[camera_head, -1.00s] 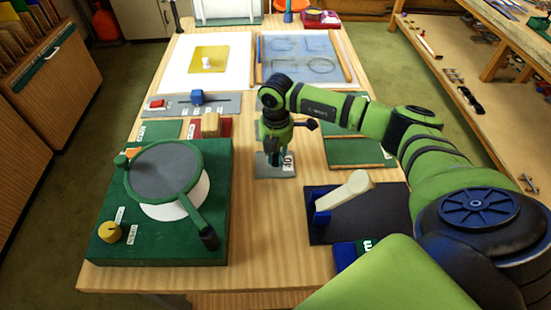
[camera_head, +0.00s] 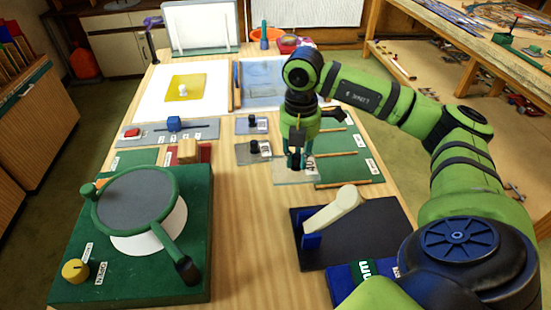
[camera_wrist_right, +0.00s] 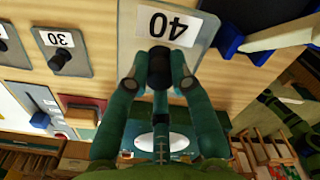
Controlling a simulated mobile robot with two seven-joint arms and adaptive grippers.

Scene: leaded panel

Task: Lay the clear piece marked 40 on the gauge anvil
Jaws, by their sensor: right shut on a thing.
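The clear piece marked 40 (camera_head: 284,178) hangs from my right gripper (camera_head: 297,160) in the head view, seen over the left edge of a green panel. The gripper is shut on its black knob. In the wrist view the piece (camera_wrist_right: 140,42) shows its 40 label, with the right gripper (camera_wrist_right: 160,75) closed on the knob. What looks like the gauge is a dark plate (camera_head: 375,240) with a blue block (camera_head: 311,241) and a cream lever (camera_head: 335,210). It lies nearer and to the right of the piece. My left gripper is not in view.
Two grey pieces with black knobs (camera_head: 242,127) (camera_head: 245,155) lie left of the gripper; one reads 30 in the wrist view (camera_wrist_right: 50,68). A green base (camera_head: 140,275) with a round grey disc fills the front left. Bare wood lies between this base and the dark plate.

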